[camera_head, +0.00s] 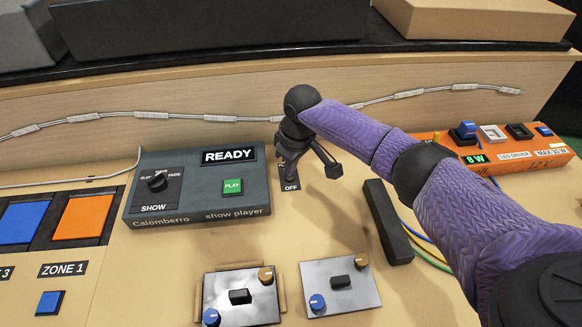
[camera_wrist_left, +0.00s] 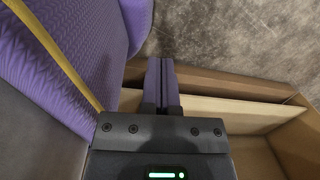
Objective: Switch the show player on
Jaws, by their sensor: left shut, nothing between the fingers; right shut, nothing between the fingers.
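The show player (camera_head: 197,190) is a dark grey box marked "Calomberro show player". Its screen (camera_head: 229,155) reads READY, and it has a green PLAY button (camera_head: 232,187) and a black SHOW knob (camera_head: 157,181). Just right of it is a small black plate (camera_head: 291,187) marked OFF; its upper part is hidden by my right gripper (camera_head: 289,177). That gripper is shut, pointing down at the plate; I cannot tell whether it touches anything there. My left gripper (camera_wrist_left: 161,85) is shut and empty in the left wrist view, away from the console.
An orange LED driver (camera_head: 500,145) reading 8W stands at right. Two grey knob panels (camera_head: 220,292) (camera_head: 318,268) and a black bar (camera_head: 388,222) lie in front. Blue and orange pads (camera_head: 84,217) are at left. An LED strip (camera_head: 220,118) runs along the back.

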